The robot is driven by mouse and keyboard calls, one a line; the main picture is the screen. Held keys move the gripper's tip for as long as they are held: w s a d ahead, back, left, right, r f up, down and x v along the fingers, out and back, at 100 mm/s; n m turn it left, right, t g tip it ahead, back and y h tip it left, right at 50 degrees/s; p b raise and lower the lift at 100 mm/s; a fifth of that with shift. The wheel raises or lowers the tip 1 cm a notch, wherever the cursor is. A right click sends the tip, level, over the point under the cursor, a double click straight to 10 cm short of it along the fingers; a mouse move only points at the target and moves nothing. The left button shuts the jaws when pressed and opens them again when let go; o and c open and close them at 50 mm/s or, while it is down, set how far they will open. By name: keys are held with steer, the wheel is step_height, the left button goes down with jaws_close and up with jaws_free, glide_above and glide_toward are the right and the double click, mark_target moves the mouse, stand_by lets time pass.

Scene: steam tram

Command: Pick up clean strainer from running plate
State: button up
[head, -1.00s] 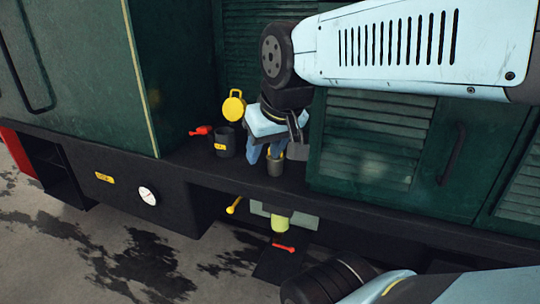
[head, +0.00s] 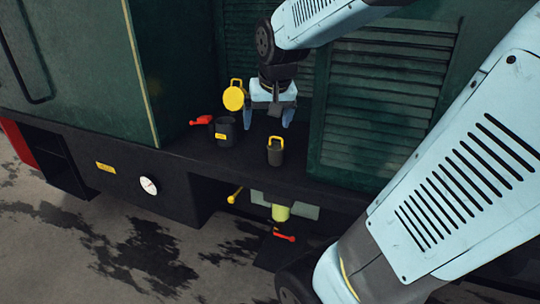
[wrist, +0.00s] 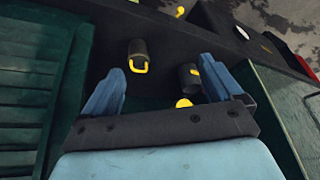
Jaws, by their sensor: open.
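A small dark grey cylinder with a yellow loop handle, which I take for the clean strainer (head: 276,157), stands upright on the black running plate (head: 190,150) near its front edge. It also shows in the wrist view (wrist: 139,50), ahead of my fingers and left of centre. My gripper (head: 268,121) is open and empty, above and behind the cylinder, fingers pointing down. In the wrist view my gripper's two blue fingers (wrist: 161,67) are wide apart, with nothing held between them.
A black pot (head: 225,136) with a yellow label stands left of the cylinder, with a round yellow lid (head: 234,97) behind it. A red handle (head: 202,120) is beside the pot. Green louvred panels (head: 380,95) rise behind and to the right. Yellow and red levers show below the plate.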

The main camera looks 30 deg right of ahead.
mark_target(276, 146)
steer(key=w+d+f+m+g+h, duration=0.1)
steer(key=w+d+f+m+h, duration=0.15)
steer(key=w+d+f, duration=0.5)
steer(key=shift+m+y, duration=0.35)
steer(key=shift+y, duration=0.1)
steer(key=shift+w+d+r+x, duration=0.2)
steer(key=shift+w+x, duration=0.25)
steer(key=shift+x, duration=1.8)
steer(key=shift+w+d+r+x, duration=0.25)
steer(key=shift+w+x, duration=0.15)
steer(key=shift+x, duration=1.9)
steer(key=shift+w+d+r+x, duration=0.2)
steer(key=shift+w+x, duration=0.25)
steer(key=shift+x, duration=1.8)
steer(key=c, duration=1)
steer(key=shift+r, duration=0.1)
step_height(276, 146, up, 10)
steer(key=shift+f, duration=0.1)
